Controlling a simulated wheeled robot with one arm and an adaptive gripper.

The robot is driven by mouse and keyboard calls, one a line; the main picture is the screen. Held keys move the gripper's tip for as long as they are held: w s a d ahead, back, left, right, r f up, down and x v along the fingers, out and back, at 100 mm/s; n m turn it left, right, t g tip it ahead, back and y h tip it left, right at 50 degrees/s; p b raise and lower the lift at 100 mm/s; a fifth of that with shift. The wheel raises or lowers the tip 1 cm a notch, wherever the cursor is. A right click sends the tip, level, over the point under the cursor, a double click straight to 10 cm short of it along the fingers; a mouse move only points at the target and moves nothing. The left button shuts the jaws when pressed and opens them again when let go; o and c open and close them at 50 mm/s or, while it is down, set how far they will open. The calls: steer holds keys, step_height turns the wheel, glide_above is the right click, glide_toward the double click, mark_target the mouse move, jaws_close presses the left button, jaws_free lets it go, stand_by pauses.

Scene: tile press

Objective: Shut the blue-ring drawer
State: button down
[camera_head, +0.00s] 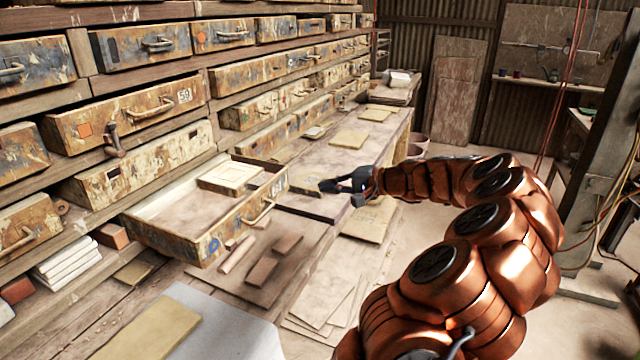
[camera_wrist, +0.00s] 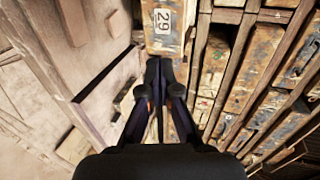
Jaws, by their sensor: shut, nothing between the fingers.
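The blue-ring drawer (camera_head: 195,244) is pulled out from the cabinet in the head view. A small blue ring shows on the left part of its worn, paint-chipped front, with a handle and a number label to the right. A pale square tile lies in its far end. My gripper (camera_head: 328,186) is shut and empty, to the right of the drawer's right end and apart from the handle. In the wrist view my gripper (camera_wrist: 161,64) points towards a worn face with a label reading 29 (camera_wrist: 163,20); I cannot tell whether that is the same drawer.
Other drawers (camera_head: 155,43) fill the cabinet at left, and one has an orange square. A bench (camera_head: 370,140) with flat tiles runs along the cabinet behind my gripper. Reddish bricks (camera_head: 262,271) lie below the open drawer's front. Open floor (camera_head: 425,210) shows to the right.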

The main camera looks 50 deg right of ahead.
mark_target(279, 185)
steer(key=p+x, duration=0.1)
steer(key=x, duration=0.3)
steer(key=p+x, duration=0.1)
steer(key=x, duration=0.3)
steer(key=r+p+x, duration=0.1)
steer(key=x, duration=0.3)
steer(key=shift+w+p, duration=0.15)
steer(key=shift+p, duration=0.2)
